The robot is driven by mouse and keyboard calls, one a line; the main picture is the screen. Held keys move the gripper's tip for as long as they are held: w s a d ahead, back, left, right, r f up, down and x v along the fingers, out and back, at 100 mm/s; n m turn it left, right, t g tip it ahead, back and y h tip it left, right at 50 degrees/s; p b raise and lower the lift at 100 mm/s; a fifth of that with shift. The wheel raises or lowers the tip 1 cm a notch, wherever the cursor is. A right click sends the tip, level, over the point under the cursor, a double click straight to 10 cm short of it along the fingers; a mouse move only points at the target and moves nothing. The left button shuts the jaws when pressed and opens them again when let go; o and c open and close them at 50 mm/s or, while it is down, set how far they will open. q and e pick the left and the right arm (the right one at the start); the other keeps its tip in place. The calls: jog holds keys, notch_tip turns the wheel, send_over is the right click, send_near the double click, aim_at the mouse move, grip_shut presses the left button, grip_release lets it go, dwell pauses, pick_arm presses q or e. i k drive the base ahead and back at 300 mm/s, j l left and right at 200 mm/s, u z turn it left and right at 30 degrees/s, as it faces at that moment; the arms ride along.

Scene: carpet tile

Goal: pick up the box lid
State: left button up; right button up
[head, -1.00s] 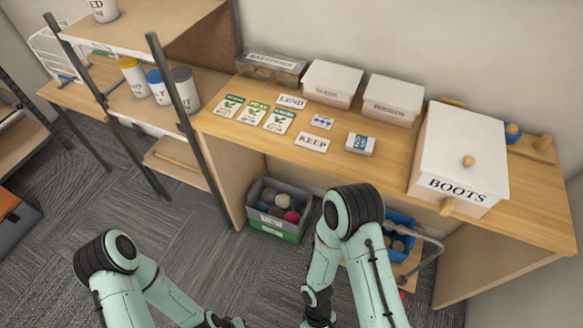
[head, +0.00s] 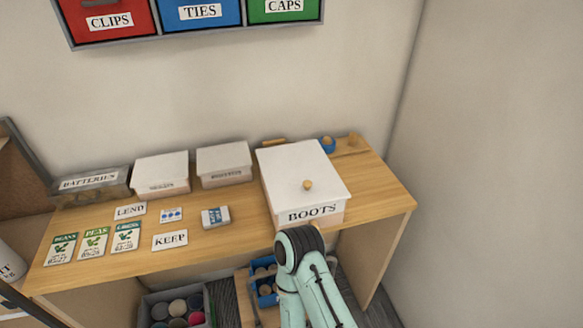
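The box labelled BOOTS (head: 316,215) stands at the right part of the wooden bench in the head view. Its white lid (head: 300,165) lies flat on top and has a round wooden knob (head: 308,185). Two smaller boxes with white lids, a left one (head: 161,170) and a right one (head: 223,160), stand to its left along the wall. One of my arms shows in front of the bench, below the BOOTS box, but its gripper is out of the picture. My other gripper is also out of view.
Seed packets, LEND and KEEP cards and a small blue-and-white box (head: 215,217) lie on the bench (head: 250,225). A BATTERIES box (head: 89,188) stands at the left. Red, blue and green bins hang above. A grey crate (head: 147,300) and a blue bin are below.

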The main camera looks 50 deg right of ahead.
aim_at(299, 176)
jog(key=z, duration=1.65)
